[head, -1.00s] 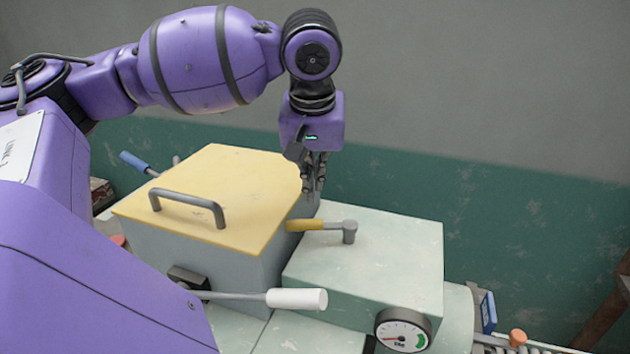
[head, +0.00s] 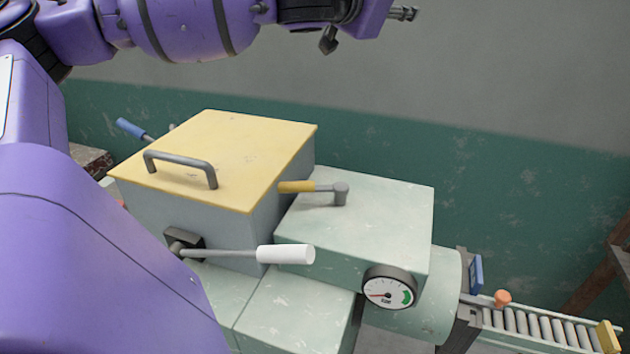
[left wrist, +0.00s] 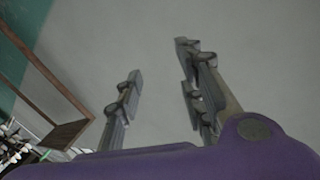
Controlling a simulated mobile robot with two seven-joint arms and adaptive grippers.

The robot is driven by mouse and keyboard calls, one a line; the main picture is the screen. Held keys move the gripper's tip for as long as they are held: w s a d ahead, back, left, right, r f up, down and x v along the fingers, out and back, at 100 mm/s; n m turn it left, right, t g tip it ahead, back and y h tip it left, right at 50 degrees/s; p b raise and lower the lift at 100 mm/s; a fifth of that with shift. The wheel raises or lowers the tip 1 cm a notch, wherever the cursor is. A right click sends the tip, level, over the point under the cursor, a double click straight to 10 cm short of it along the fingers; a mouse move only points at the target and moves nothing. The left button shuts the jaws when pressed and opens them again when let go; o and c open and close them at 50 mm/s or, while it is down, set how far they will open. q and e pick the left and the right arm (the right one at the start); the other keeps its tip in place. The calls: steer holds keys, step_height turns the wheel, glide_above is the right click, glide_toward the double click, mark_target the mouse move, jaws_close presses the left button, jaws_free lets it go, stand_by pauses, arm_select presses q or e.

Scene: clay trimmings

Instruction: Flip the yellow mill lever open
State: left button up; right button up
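The yellow mill lever (head: 297,187) lies across the top of the pale green mill housing (head: 385,205). Its grip points left toward the yellow-lidded box, and its grey arm meets a short pivot post on the right. My left gripper (head: 404,13) is at the top edge of the head view, high above the lever and right of it, pointing right. In the left wrist view my left gripper (left wrist: 158,82) has its fingers apart with nothing between them, facing a bare wall. It touches nothing. My right gripper is in neither view.
A box with a yellow lid (head: 235,145) and grey handle stands left of the housing. A white-handled lever (head: 286,254) sticks out in front, and a blue-handled lever (head: 132,129) behind left. A dial gauge (head: 389,288) and roller conveyor (head: 540,328) are at right.

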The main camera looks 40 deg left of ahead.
arm_select(q)
steer(key=s+d+r+m+g+h, duration=0.1)
steer(key=s+d+r+m+h, duration=0.1)
steer(key=d+m+h, duration=0.55)
steer(key=s+d+r+m+g+h, duration=0.1)
steer(key=s+d+m+h, duration=0.1)
steer(key=d+m+h, duration=0.55)
steer(key=s+d+f+m+g+y+b, duration=0.15)
steer(key=s+d+f+m+g, duration=0.4)
steer(key=m, duration=0.75)
steer(key=m+g+y, duration=0.8)
steer(key=m+y, duration=0.5)
steer(key=y, duration=0.1)
glide_toward(311, 183)
steer(key=f, duration=0.3)
steer(key=a+f, duration=0.1)
steer(key=f, duration=0.2)
steer(key=w+f, duration=0.1)
steer(key=f, duration=0.1)
steer(key=shift+w+a+f, duration=0.1)
steer(key=shift+a+f, duration=0.1)
steer(key=shift+f, duration=0.1)
steer(key=shift+c, duration=0.2)
